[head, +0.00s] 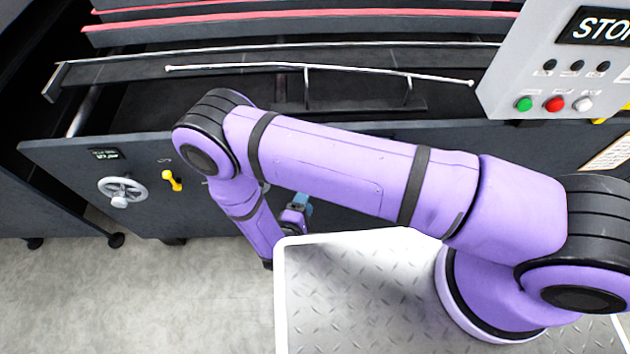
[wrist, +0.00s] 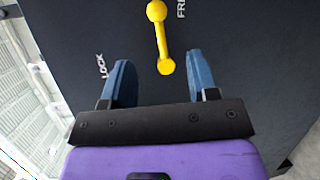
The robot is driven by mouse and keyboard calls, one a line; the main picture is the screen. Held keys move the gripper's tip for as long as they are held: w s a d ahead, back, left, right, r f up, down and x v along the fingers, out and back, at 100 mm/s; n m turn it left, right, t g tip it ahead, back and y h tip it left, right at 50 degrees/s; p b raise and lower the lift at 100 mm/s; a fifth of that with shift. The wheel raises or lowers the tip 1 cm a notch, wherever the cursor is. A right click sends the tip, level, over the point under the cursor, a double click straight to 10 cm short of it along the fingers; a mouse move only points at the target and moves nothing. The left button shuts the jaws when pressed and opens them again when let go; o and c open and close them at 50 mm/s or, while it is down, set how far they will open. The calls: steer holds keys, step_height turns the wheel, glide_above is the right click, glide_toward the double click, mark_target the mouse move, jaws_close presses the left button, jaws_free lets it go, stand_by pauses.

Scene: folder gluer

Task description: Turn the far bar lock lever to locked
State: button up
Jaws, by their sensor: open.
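A yellow lever (wrist: 161,38) with a round knob at each end stands on a dark panel in the wrist view. The word LOCK is left of its lower end; FREE, partly cut off, is right of its upper end. My gripper (wrist: 160,74) is open, a blue finger on each side of the lever's lower end, with gaps on both sides. In the head view a yellow lever (head: 172,181) shows on the machine's front; I cannot tell whether it is the same one. My gripper (head: 297,212) there is partly hidden by my purple arm.
A handwheel (head: 122,190) sticks out left of the lever in the head view. A control box (head: 560,60) with STOP sign and coloured buttons hangs at upper right. A thin metal rail (head: 320,69) runs along the machine. Bare floor (head: 130,290) lies in front.

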steer(key=x, duration=0.8)
steer(key=shift+w+d, duration=0.15)
steer(key=shift+w, duration=0.1)
jaws_close()
